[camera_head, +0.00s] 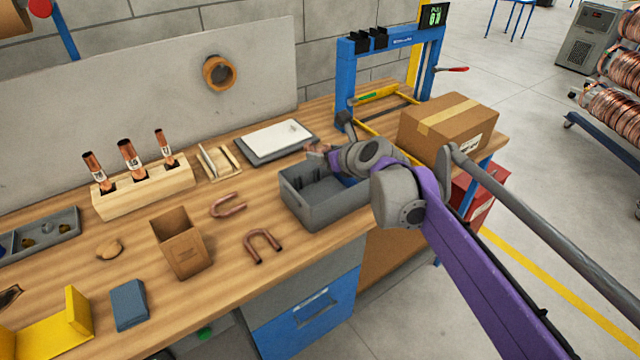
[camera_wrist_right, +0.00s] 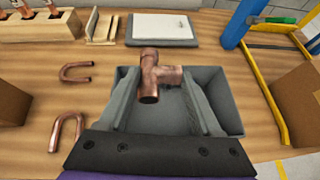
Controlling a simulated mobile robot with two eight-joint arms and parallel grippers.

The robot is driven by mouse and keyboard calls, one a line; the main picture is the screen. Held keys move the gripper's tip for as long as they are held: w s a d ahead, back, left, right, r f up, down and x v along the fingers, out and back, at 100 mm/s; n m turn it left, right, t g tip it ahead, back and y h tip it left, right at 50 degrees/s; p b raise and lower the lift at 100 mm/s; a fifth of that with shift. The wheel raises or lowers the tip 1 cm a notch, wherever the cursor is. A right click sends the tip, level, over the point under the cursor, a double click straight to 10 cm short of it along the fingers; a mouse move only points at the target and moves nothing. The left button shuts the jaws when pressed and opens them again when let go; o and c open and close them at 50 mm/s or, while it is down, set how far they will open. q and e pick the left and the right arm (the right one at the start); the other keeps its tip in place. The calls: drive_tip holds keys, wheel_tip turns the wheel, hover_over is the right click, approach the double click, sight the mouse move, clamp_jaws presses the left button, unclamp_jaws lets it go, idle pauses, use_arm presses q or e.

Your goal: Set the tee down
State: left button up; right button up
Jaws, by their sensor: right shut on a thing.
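The copper tee (camera_wrist_right: 150,78) shows in the right wrist view between the fingertips of my right gripper (camera_wrist_right: 158,88), which is shut on it. The tee is over the far part of a grey open bin (camera_wrist_right: 232,112); I cannot tell how high it is above the bin floor. In the head view the tee (camera_head: 318,148) is small and partly hidden by my right gripper (camera_head: 330,155), above the back of the grey bin (camera_head: 312,213). My left gripper is not in view.
Two copper U-bends (camera_head: 228,206) (camera_head: 263,247) lie left of the bin. A white-topped tray (camera_head: 277,140) is behind it. A blue press frame (camera_head: 346,80) and a cardboard box (camera_head: 446,127) stand to the right. A brown open carton (camera_head: 177,245) stands further left.

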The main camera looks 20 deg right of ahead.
use_arm(q)
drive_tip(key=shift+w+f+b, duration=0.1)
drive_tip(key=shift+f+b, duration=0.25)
drive_tip(key=shift+b, duration=0.05)
use_arm(e)
drive_tip(key=shift+w+f, duration=0.15)
drive_tip(key=shift+f, duration=4.8)
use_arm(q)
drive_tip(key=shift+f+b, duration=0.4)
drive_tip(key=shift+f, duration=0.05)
use_arm(e)
drive_tip(key=shift+f, duration=0.55)
drive_tip(key=shift+a, duration=0.1)
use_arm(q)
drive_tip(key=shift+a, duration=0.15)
use_arm(e)
drive_tip(key=o, duration=1.4)
drive_tip(key=shift+c, duration=0.2)
